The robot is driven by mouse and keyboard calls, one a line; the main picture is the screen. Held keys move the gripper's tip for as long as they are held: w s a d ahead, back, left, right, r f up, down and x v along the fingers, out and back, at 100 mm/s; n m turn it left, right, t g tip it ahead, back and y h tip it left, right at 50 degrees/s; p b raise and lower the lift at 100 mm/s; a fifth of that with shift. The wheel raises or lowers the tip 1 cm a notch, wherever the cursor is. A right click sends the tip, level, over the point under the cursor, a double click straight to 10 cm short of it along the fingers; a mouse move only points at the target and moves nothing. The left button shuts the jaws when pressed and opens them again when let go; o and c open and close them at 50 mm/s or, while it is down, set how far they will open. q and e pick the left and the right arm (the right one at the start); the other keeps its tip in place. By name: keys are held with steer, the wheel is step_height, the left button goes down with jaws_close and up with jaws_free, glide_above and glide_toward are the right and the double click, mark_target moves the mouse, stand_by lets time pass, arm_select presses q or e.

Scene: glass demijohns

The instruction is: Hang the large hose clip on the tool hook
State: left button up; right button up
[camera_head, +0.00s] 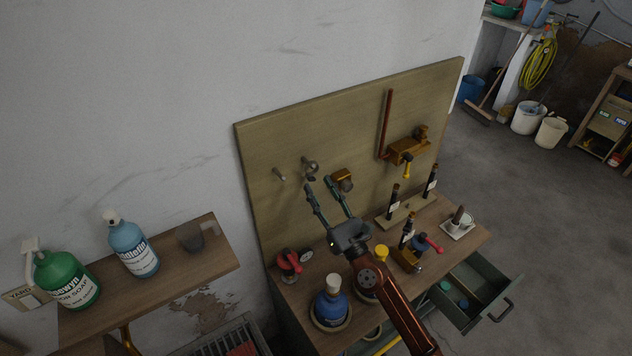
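A small grey metal ring, which looks like the large hose clip (312,167), is at a peg on the upright wooden board, just beyond my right fingertips. I cannot tell whether it hangs on that peg or is only in front of it. Another bare metal hook (279,174) sticks out of the board to its left. My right gripper (318,184) reaches up to the board from below, its two long fingers apart with a gap between them. I see nothing held between them. My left gripper is not in view.
A brass fitting (343,180) is on the board just right of my fingers, and a brass tap (407,150) further right. Below, the bench holds a blue demijohn (332,308), a red-handled part (290,261) and dark bottles (393,203). A drawer (474,292) stands open.

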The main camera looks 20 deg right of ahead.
steer(key=a+v, duration=0.1)
steer(key=v, duration=0.8)
steer(key=shift+d, duration=0.5)
steer(key=shift+c, duration=0.5)
